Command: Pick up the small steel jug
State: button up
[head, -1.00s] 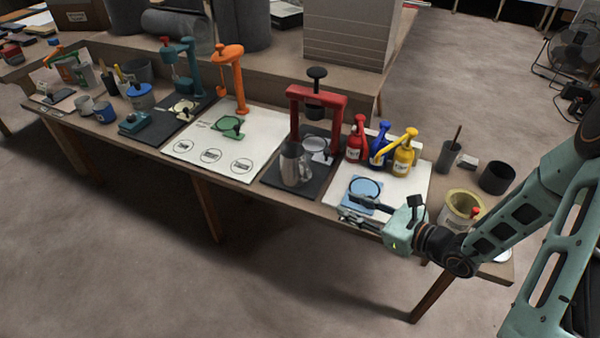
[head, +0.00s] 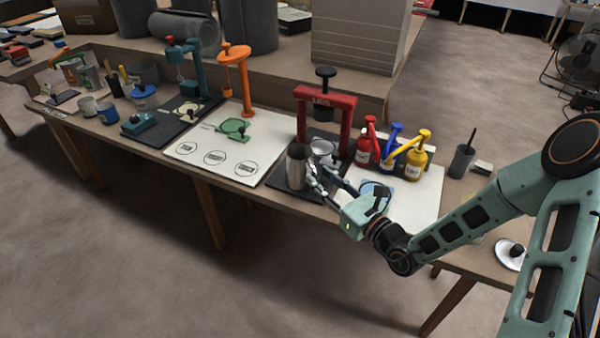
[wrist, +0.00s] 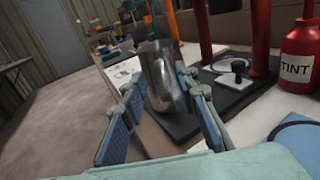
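The small steel jug (head: 296,168) stands upright on a dark mat (head: 282,192) in front of the red press (head: 347,120). In the wrist view the jug (wrist: 158,82) is ahead of my gripper (wrist: 160,108), its lower part between the two blue-padded fingers. The fingers are spread wide, with a gap on the left side; the right finger is close to the jug, and I cannot tell whether it touches. In the head view my gripper (head: 318,178) is just right of the jug, near its handle side, which the fingers partly hide.
Red (head: 366,148), blue (head: 390,150) and yellow (head: 416,160) tint bottles stand right of the press. A white board (head: 200,150) with a green piece lies to the left. The bench's front edge runs close below my gripper. The floor in front is clear.

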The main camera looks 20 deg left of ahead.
aim_at(304, 170)
jog(key=shift+x, duration=1.25)
grip_shut()
